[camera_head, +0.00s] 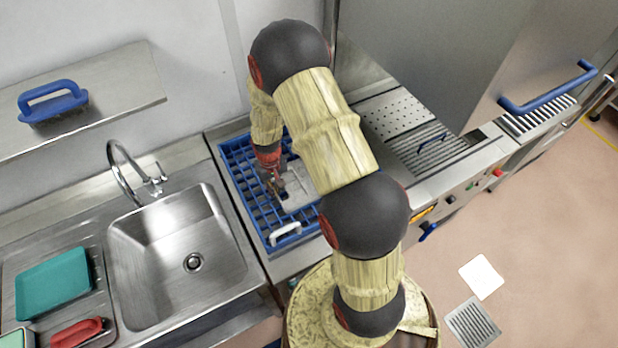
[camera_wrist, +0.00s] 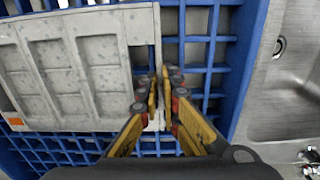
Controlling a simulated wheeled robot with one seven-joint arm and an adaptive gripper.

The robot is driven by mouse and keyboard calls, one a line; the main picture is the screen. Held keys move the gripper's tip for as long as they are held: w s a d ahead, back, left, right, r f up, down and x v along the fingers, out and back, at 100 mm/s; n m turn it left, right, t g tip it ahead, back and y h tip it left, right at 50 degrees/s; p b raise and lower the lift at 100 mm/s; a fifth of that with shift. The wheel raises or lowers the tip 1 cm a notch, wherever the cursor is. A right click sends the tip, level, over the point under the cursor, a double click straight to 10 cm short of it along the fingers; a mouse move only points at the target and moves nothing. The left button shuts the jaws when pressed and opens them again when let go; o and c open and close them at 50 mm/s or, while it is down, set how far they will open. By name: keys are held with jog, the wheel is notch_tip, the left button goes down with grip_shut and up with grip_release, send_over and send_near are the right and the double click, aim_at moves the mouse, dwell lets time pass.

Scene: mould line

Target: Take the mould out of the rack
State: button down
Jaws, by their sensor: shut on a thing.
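The mould is a pale grey slab with several shallow recesses (camera_wrist: 92,52). It lies flat in the blue grid rack, and part of it shows in the head view (camera_head: 299,188), partly hidden by my arm. The blue rack (camera_wrist: 210,50) stands on the counter right of the sink, and its rim shows in the head view (camera_head: 238,205). My gripper (camera_wrist: 161,92) is shut on the mould's edge nearest the sink, with the fingers on either side of that rim. In the head view my gripper (camera_head: 277,186) is low over the rack. I cannot tell whether the mould is raised.
A sink (camera_head: 175,255) with a tap (camera_head: 135,178) lies left of the rack. A white handle (camera_head: 285,233) is at the rack's front. A perforated steel machine bed (camera_head: 395,112) lies to the right. A wall shelf (camera_head: 110,90) holds a blue-handled tool (camera_head: 52,103).

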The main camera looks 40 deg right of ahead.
jog(key=shift+r, duration=0.1)
dwell(0.5)
jog(key=shift+r, duration=0.2)
notch_tip(320, 180, up, 3)
jog(key=shift+s+a+r, duration=0.1)
jog(key=s+a+r+p, duration=0.2)
jog(key=s+a+r, duration=0.5)
jog(key=s+r, duration=0.4)
notch_tip(320, 180, up, 2)
jog(key=shift+s+a+r, duration=0.15)
jog(key=shift+s, duration=0.15)
dwell(0.3)
